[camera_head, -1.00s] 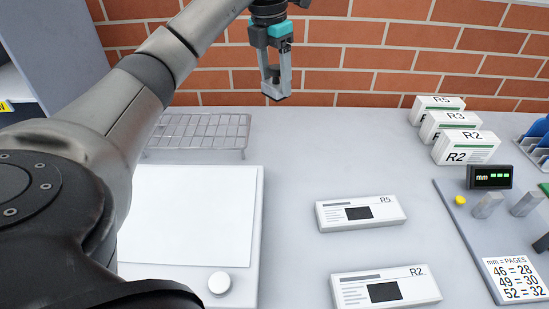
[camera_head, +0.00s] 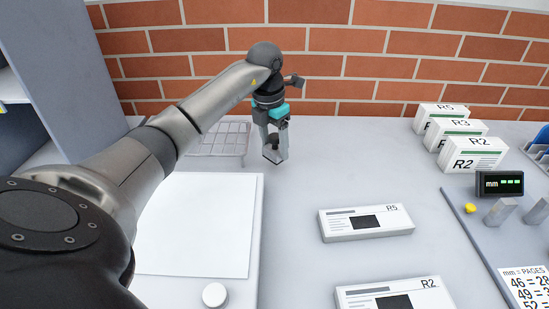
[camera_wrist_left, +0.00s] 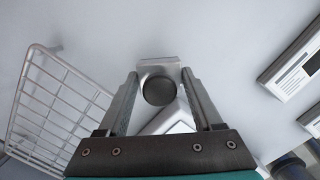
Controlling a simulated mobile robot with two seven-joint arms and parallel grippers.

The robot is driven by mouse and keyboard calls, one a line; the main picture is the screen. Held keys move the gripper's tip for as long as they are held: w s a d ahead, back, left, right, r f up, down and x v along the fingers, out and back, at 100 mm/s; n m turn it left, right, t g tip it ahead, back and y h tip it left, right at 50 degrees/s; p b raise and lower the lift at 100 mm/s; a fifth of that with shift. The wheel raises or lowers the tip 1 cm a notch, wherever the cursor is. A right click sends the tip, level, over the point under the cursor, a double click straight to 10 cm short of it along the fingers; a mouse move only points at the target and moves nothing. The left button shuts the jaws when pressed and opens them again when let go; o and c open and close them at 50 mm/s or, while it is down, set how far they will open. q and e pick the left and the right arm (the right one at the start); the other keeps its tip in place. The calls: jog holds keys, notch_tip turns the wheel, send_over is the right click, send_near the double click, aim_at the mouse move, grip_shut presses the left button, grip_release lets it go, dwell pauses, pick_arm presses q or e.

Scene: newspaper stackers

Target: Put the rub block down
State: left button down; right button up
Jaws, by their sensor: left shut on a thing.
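My left gripper (camera_head: 275,155) is low at the back of the grey table, just right of the wire rack. Its fingers are shut on the rub block, whose dark part (camera_head: 273,142) shows between them. In the left wrist view, the block's dark round knob (camera_wrist_left: 160,91) sits between the two fingers (camera_wrist_left: 160,79), and a pale grey base (camera_wrist_left: 158,66) shows past it. I cannot tell whether the base touches the table. My right gripper is not in view.
A wire rack (camera_head: 219,139) stands left of my left gripper. A white sheet (camera_head: 200,225) lies on a board in front. Flat R5 (camera_head: 365,237) and R2 (camera_head: 400,289) packs lie to the right. Upright packs (camera_head: 470,161) stand farther right. The table between is clear.

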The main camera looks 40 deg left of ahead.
aim_at(274, 149)
pick_arm(q)
notch_tip(274, 149, down, 4)
jog(key=shift+r+b, duration=0.15)
jog(key=shift+b, duration=0.2)
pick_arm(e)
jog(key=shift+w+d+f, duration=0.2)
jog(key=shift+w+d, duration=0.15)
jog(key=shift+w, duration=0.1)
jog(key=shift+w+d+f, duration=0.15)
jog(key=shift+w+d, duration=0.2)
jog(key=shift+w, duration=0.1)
pick_arm(q)
jog(key=shift+c, duration=2.4)
grip_release()
jog(key=o, duration=0.4)
jog(key=shift+o, duration=0.2)
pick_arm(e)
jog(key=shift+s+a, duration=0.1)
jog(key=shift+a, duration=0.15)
